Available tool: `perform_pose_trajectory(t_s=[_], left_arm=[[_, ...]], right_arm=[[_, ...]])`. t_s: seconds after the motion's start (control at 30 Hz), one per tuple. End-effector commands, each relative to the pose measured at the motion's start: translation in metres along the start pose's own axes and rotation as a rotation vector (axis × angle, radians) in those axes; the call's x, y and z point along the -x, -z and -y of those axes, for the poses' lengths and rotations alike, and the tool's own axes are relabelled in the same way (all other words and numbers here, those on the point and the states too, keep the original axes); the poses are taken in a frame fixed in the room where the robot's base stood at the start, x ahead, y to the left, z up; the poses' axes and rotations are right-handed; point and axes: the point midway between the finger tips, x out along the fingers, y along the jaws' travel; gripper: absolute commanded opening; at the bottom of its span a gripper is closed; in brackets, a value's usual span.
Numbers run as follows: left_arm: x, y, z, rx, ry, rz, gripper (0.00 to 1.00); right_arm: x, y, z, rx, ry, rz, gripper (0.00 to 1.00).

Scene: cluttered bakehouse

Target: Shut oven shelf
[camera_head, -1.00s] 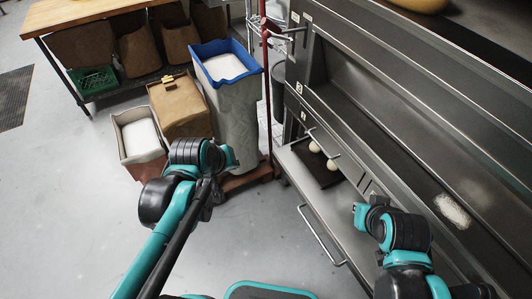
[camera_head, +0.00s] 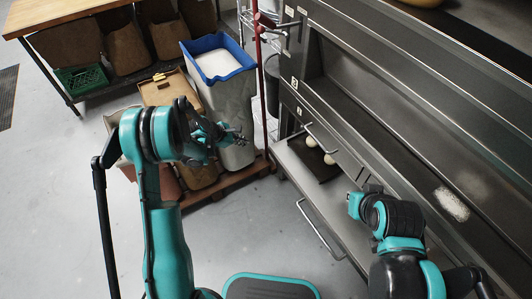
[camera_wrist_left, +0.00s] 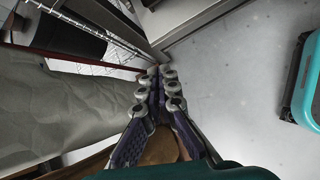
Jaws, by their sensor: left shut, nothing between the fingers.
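The oven shelf (camera_head: 337,206) is pulled out from the steel oven front, with a bar handle (camera_head: 318,231) along its outer edge. A dark tray (camera_head: 306,159) with pale round dough pieces (camera_head: 329,159) lies on its far part. My left gripper (camera_head: 240,138) is in front of the grey bin, to the left of the shelf and apart from its handle. In the left wrist view its fingers (camera_wrist_left: 160,72) are together and empty. My right arm bends over the near part of the shelf, hiding some of it. I cannot make out the right gripper's fingers.
A grey bin with a blue rim (camera_head: 222,72) and brown sacks (camera_head: 165,88) stand close behind and left of my left gripper. A red post (camera_head: 261,80) rises beside the oven. A wooden table (camera_head: 60,12) is at the back left.

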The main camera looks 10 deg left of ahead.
Motion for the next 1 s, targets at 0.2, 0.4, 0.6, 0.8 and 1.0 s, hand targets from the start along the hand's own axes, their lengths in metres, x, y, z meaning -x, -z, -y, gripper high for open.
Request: perform_pose_trajectory(t_s=[0.2, 0.4, 0.6, 0.8, 1.0], left_arm=[[-0.058, 0.045, 0.011, 0.270, 0.029, 0.074, 0.00], [-0.075, 0.057, 0.017, 0.351, 0.041, 0.095, 0.00], [-0.103, 0.055, 0.019, 0.350, 0.044, 0.095, 0.00], [-0.147, 0.052, 0.020, 0.348, 0.043, 0.094, 0.00], [-0.182, 0.041, 0.018, 0.348, 0.043, 0.095, 0.00]], right_arm=[[0.001, 0.001, 0.000, 0.000, 0.000, 0.000, 0.00], [0.000, 0.000, 0.000, 0.000, 0.000, 0.000, 0.00], [-0.008, -0.006, 0.000, 0.000, 0.000, 0.000, 0.00], [-0.022, -0.016, 0.000, 0.000, 0.000, 0.000, 0.00], [-0.034, -0.024, 0.000, 0.000, 0.000, 0.000, 0.00]])
